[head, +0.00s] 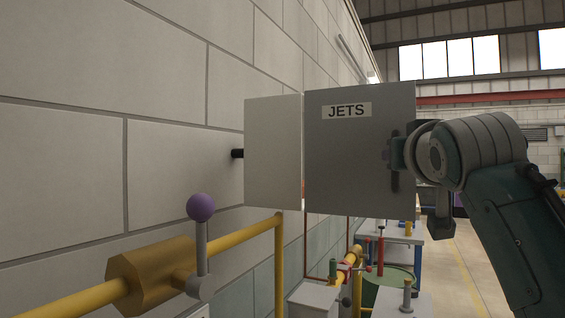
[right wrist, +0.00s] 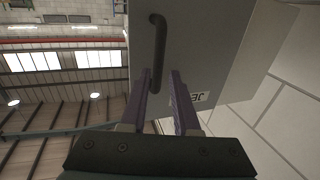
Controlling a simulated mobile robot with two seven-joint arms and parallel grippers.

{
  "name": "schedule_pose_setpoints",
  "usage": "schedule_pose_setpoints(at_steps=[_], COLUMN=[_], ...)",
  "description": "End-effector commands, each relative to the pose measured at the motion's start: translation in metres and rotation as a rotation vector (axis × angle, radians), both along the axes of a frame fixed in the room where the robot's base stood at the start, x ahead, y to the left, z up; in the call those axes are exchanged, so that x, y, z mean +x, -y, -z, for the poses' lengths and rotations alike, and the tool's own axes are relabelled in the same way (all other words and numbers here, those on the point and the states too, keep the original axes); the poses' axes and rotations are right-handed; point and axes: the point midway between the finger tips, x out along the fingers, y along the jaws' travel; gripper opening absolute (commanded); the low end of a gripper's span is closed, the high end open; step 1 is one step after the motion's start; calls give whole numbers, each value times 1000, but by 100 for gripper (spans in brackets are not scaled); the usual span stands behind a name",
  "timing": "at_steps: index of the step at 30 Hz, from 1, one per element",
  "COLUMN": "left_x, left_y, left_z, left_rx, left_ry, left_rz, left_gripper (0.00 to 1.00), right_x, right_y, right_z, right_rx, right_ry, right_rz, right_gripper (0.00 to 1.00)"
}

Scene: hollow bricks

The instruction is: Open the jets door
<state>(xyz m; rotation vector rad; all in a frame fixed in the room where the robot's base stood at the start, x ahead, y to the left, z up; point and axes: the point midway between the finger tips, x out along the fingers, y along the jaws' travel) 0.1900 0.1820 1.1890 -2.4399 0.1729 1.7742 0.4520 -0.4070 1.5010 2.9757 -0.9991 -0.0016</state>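The grey jets door (head: 350,155) carries a JETS label and stands out from the wall beside the lighter side panel (head: 273,150) of its box. It appears swung open, with its outer face toward me. Its dark handle (head: 395,183) is near the right edge and shows clearly in the right wrist view (right wrist: 157,45). My right gripper (head: 396,153) is at the handle. In the right wrist view my right gripper (right wrist: 159,75) has its purple fingers apart on both sides of the handle's near end, with gaps visible. The box's inside is hidden. My left gripper is out of view.
A block wall (head: 165,60) runs along the left. A yellow pipe (head: 235,238) with a purple-knobbed lever (head: 201,208) stands in front of it at lower left. A table (head: 437,232) and several valves stand behind and below the door. Open floor (head: 470,265) lies at right.

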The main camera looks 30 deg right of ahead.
Motion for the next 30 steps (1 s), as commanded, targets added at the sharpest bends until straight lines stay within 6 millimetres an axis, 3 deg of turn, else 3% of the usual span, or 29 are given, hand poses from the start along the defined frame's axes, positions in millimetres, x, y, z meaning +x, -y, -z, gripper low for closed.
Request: schedule_pose_setpoints(at_steps=[6,12,30], left_x=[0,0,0], left_y=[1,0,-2], left_z=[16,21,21], left_rx=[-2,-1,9], left_ry=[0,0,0], left_rz=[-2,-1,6], left_gripper=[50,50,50], right_x=[-30,-46,-48], right_y=[-24,-36,-39], right_z=[3,1,4], right_rx=[2,0,1], right_ry=[2,0,-12], right_rz=[-2,-1,-7], right_gripper=[30,30,30])
